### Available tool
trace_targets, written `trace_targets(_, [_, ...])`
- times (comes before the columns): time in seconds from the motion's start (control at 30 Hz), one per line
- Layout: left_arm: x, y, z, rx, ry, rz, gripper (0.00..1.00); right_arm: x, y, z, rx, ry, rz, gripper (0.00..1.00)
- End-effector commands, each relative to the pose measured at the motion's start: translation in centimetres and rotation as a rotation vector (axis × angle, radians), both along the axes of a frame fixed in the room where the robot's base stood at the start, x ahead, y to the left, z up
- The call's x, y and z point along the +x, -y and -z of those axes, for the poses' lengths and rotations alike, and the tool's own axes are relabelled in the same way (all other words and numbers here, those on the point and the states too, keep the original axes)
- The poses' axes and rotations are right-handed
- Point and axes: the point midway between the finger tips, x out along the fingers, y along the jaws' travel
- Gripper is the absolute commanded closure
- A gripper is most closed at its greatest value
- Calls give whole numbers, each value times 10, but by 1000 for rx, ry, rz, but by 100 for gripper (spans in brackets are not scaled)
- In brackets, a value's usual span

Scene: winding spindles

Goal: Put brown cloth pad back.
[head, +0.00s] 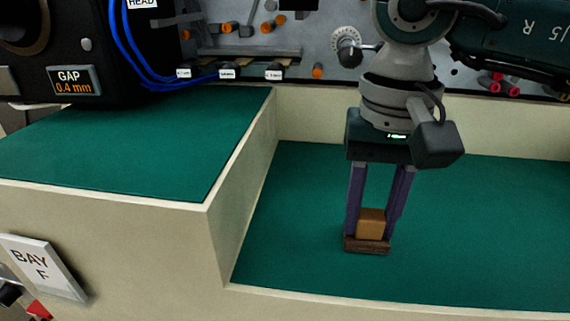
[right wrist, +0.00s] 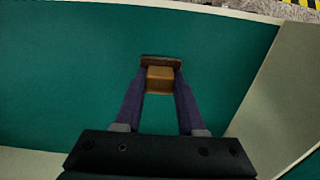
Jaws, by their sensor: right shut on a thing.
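The brown cloth pad (head: 367,246) is a dark brown flat base with a lighter orange-brown block on top. My right gripper (head: 371,229) points down, with its two purple fingers shut on the block from both sides. The pad is level, low over the green surface at the right of the head view. I cannot tell whether its base touches the surface. In the right wrist view the pad (right wrist: 160,75) shows between the fingertips of the right gripper (right wrist: 160,84). My left gripper is not in view.
A cream wall (head: 240,170) divides this lower green floor (head: 480,230) from a raised green shelf (head: 120,150) on the left. A "BAY F" sign (head: 43,268) is on the front. A black "GAP 0.4 mm" machine (head: 75,80) stands behind. The green floor around the pad is clear.

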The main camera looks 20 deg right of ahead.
Motion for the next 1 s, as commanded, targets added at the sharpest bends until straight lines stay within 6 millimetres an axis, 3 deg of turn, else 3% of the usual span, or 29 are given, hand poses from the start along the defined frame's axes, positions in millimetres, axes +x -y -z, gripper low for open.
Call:
trace_targets(0.03, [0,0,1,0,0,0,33,0,0,1,0,0,0,58])
trace_targets(0.27, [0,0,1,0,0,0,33,0,0,0,0,0,0,32])
trace_targets(0.6, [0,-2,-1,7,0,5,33,0,0,-5,-1,1,0,31])
trace_targets(0.77, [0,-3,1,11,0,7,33,2,1,-32,-1,7,0,31])
trace_targets(1.0, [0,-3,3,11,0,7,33,2,0,-86,-1,7,1,31])
